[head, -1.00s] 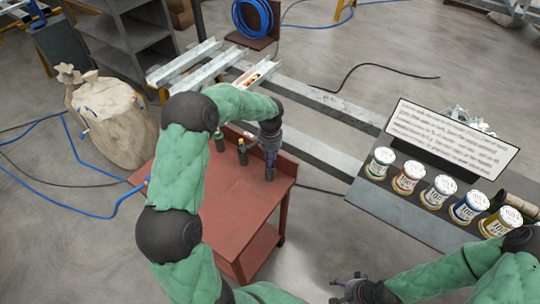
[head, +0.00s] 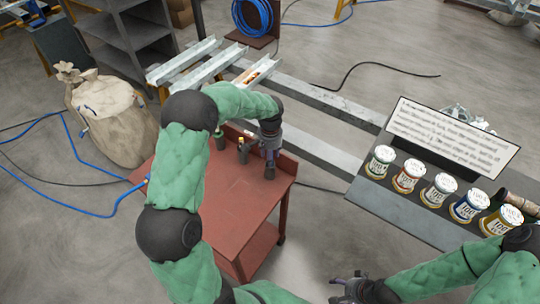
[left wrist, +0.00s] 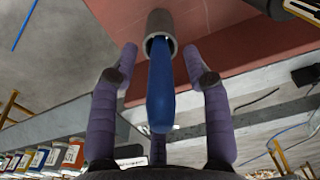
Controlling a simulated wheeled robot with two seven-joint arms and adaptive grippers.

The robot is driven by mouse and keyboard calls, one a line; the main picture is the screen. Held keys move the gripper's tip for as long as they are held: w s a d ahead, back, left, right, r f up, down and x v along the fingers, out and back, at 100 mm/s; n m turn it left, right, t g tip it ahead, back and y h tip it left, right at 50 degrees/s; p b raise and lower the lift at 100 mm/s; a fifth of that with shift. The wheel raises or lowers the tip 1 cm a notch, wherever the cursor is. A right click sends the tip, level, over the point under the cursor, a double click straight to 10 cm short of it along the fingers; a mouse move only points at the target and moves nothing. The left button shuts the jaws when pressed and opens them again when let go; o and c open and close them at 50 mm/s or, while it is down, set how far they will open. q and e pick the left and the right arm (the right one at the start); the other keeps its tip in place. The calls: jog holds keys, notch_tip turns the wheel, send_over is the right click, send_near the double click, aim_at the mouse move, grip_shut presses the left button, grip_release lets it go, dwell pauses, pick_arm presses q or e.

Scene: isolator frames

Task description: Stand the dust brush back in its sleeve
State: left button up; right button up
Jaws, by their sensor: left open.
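The dust brush shows in the left wrist view as a blue handle (left wrist: 161,90). Its far end is inside the mouth of a grey round sleeve (left wrist: 161,22), and the rest sticks out towards my camera. Any bristles are hidden. The sleeve is at the red bench (head: 235,200). My left gripper (head: 270,165) is over the bench's right part. In the left wrist view its purple fingers (left wrist: 162,58) are open around the handle, with visible gaps on both sides. My right gripper (head: 347,290) is low at the bottom of the head view, away from the bench, apparently empty.
Two dark bottles (head: 242,150) stand on the bench just left of my left gripper. A rack of several paint tins (head: 408,177) with a sign (head: 440,132) stands at the right. A sack (head: 108,120) and blue hose lie left. The bench's front is clear.

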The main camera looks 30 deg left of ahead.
pick_arm(q)
notch_tip(320, 180, up, 12)
jog(key=shift+f, duration=0.1)
dwell(0.4)
dwell(0.3)
